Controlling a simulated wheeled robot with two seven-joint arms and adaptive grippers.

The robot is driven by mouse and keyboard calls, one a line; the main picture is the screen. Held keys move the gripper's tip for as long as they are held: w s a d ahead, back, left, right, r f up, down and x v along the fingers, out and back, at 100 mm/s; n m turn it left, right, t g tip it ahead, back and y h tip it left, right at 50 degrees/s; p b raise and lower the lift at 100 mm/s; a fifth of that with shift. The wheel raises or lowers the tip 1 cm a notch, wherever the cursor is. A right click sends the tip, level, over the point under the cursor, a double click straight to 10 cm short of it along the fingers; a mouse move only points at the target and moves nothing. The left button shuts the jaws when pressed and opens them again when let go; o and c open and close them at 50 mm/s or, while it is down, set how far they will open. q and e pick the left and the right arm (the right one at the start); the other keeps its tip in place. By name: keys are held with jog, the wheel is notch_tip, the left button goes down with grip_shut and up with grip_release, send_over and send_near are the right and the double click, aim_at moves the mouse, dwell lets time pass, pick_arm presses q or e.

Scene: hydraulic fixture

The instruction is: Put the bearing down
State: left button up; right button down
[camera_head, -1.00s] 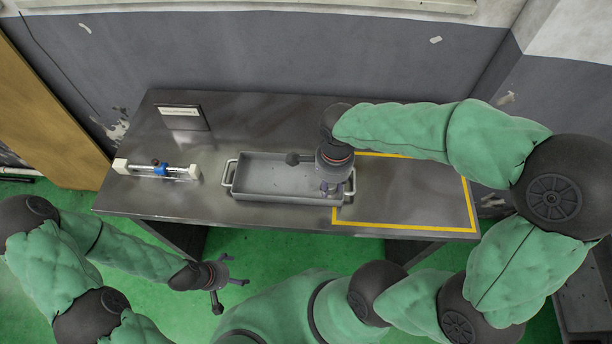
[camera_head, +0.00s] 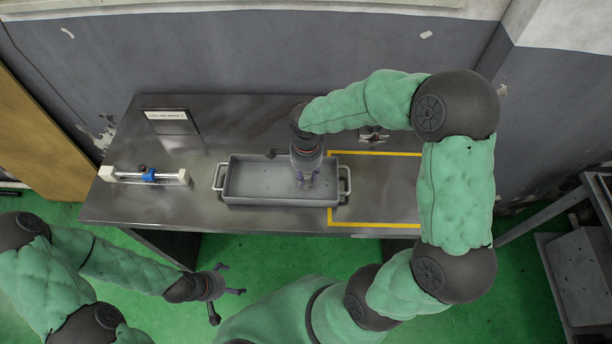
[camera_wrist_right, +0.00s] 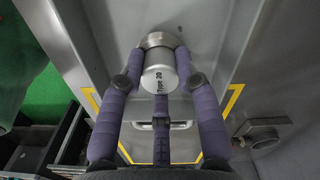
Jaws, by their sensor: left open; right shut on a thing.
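My right gripper (camera_head: 305,182) points down over the right half of the grey tray (camera_head: 240,197). In the right wrist view its purple fingers (camera_wrist_right: 160,88) are shut around the bearing, a silver cylinder (camera_wrist_right: 160,76) marked "Type 20" with a wider metal end. In the head view the bearing is mostly hidden by the gripper. I cannot tell whether it touches the tray floor. My left gripper (camera_head: 230,295) is open and empty, in front of the table and low over the green floor.
A blue and white clamp-like fixture (camera_head: 148,176) lies at the table's left. A labelled dark plate (camera_head: 168,120) stands behind it. A yellow-outlined area (camera_head: 375,225) lies right of the tray, with a small metal part (camera_head: 373,134) at its back edge. The tray has end handles (camera_head: 346,180).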

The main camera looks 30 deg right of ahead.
aim_at(306, 174)
jog(key=shift+f, duration=0.45)
jog(key=shift+f, duration=0.15)
jog(key=c, duration=0.9)
grip_release()
jog(key=shift+r, duration=0.25)
notch_tip(306, 174, up, 12)
jog(key=p, duration=0.2)
jog(key=shift+p, duration=0.4)
jog(key=shift+f, duration=0.1)
